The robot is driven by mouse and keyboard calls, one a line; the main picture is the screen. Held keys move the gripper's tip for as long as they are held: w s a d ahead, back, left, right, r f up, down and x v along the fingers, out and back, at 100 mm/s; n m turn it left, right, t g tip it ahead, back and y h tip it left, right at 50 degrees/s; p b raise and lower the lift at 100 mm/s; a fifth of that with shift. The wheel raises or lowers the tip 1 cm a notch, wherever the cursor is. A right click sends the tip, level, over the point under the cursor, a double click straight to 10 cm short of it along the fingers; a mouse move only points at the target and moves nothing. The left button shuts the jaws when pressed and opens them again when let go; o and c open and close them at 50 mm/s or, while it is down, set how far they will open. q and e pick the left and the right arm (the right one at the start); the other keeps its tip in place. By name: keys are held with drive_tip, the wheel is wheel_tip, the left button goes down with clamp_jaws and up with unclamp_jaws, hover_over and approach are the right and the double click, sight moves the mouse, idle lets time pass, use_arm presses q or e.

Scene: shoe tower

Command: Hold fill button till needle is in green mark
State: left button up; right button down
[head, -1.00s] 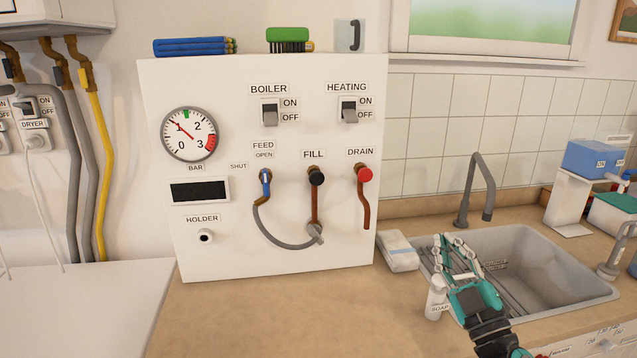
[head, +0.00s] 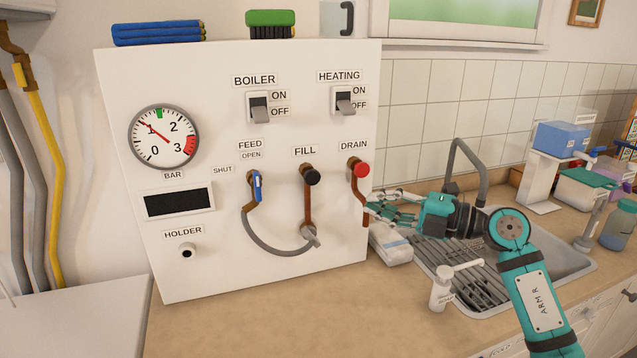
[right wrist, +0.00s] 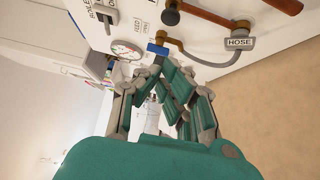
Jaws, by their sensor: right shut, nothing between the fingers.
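The black FILL knob (head: 312,175) sits on the white panel, on top of a brown pipe. It also shows at the top of the right wrist view (right wrist: 170,17). The round gauge (head: 163,137) has a red needle pointing near 1, left of the green mark (head: 159,113) at the top. My right gripper (head: 372,205) is shut and empty. In the head view its fingers point left at the panel's right edge, below the red DRAIN knob (head: 361,170), right of and lower than the FILL knob and apart from it. My left gripper is out of view.
The FEED valve's blue lever (head: 257,186) and grey hose (head: 262,240) are left of FILL. BOILER (head: 259,107) and HEATING (head: 345,100) switches are above. A sink (head: 560,265) with tap, soap dispenser (head: 441,288) and folded cloth (head: 390,245) lie right. The front counter is clear.

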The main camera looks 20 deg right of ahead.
sight(311, 176)
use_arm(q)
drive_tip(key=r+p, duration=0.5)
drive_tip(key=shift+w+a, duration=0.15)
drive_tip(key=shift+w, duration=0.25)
use_arm(e)
drive_tip(key=w+d+x, duration=0.2)
drive_tip(key=x, duration=1.1)
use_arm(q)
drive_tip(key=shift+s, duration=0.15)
use_arm(e)
drive_tip(key=shift+w+a, duration=0.15)
drive_tip(key=shift+w, duration=0.05)
